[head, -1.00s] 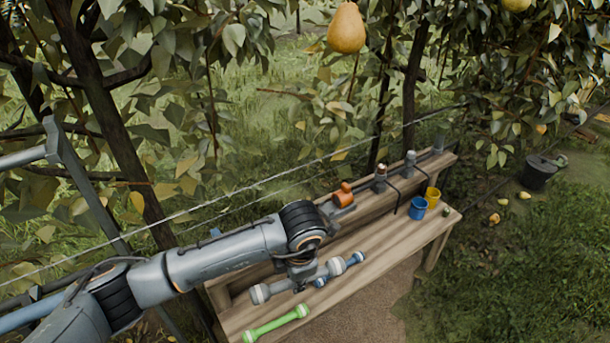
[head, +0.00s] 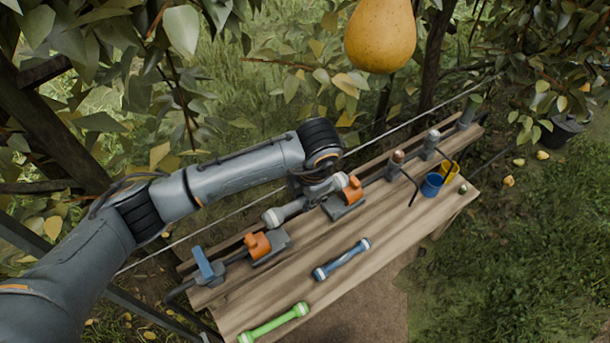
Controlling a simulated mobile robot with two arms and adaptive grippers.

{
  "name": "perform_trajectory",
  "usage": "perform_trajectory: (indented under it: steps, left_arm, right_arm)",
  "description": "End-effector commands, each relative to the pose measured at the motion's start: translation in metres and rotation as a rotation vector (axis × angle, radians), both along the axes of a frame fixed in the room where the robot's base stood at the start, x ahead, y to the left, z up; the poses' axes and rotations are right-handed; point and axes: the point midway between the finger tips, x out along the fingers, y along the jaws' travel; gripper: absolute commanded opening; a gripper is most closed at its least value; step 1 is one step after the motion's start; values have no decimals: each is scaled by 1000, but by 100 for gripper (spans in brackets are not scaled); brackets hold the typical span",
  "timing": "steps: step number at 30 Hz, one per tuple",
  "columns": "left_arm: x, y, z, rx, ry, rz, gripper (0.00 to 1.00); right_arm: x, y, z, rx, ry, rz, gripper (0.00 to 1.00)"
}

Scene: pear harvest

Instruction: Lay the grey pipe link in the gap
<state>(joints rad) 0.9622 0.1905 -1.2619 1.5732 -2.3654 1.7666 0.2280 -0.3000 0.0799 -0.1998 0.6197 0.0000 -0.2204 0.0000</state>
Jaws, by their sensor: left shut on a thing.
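My left gripper (head: 312,196) is shut on the grey pipe link (head: 287,212), a short bar with a pale rounded end. The gripper and wrist hide part of the link. It appears above the back of the bench, over the gap between two orange-topped holders, one at the left (head: 257,246) and one at the right (head: 350,192). I cannot tell whether the link touches either holder. My right gripper is not in view.
On the wooden bench (head: 310,298) lie a blue link (head: 342,259) and a green link (head: 272,324). A blue cup (head: 432,185) and yellow cup (head: 450,172) stand at the right. A pear (head: 380,35) hangs above.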

Motion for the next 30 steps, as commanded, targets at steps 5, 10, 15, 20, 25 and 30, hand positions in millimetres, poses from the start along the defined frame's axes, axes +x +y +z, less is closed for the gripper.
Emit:
perform_trajectory:
  steps: [5, 10, 15, 20, 25, 30]
  left_arm:
    - [0, 0, -2, 0, 1, -1, 0]
    - [0, 0, -10, -1, 0, -1, 0]
    - [0, 0, -25, 0, 1, -1, 0]
    - [0, 0, -41, -1, 1, 0, 0]
    - [0, 0, -58, 0, -1, -1, 0]
    - [0, 0, -66, -1, 0, -1, 0]
  right_arm:
    - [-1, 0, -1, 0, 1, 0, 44]
    - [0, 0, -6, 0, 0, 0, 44]
    - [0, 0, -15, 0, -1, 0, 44]
    - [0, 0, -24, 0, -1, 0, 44]
    - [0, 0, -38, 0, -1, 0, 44]
    - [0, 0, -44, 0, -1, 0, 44]
